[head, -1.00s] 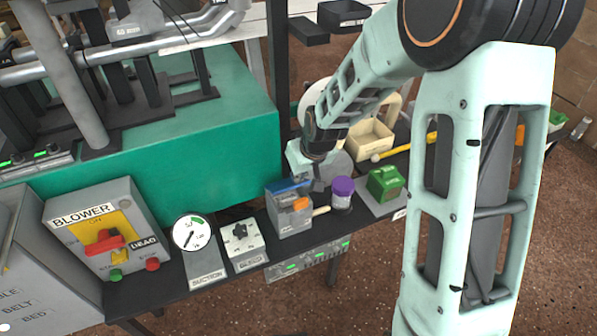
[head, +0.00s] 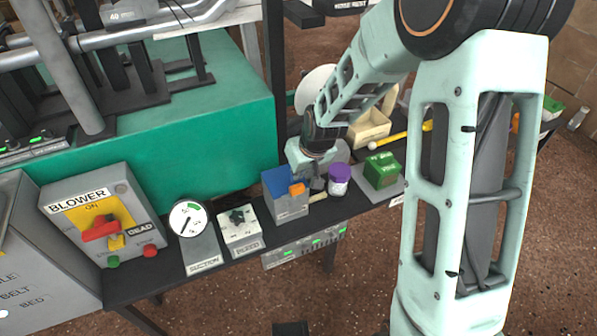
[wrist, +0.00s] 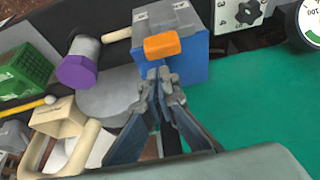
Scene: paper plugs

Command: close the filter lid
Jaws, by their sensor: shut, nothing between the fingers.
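The filter box (head: 290,208) is a grey box with a blue part (head: 275,183) and an orange tab (head: 297,188). It stands on the dark shelf. In the wrist view the box (wrist: 182,18) is at top centre, with its blue face (wrist: 190,68) towards my gripper and the orange tab (wrist: 162,46) at its edge. My gripper (wrist: 155,82) is shut and empty, its fingertips close below the orange tab. I cannot tell whether they touch it. In the head view my gripper (head: 316,182) is just behind and right of the box, partly hidden. The lid's exact angle is unclear.
A purple-capped jar (head: 339,178) and a green box (head: 382,170) stand right of the filter box. A dial knob panel (head: 240,232) and a suction gauge (head: 188,218) stand left. The green machine bed (head: 200,150) rises behind. A cream tray (head: 368,133) lies behind the jar.

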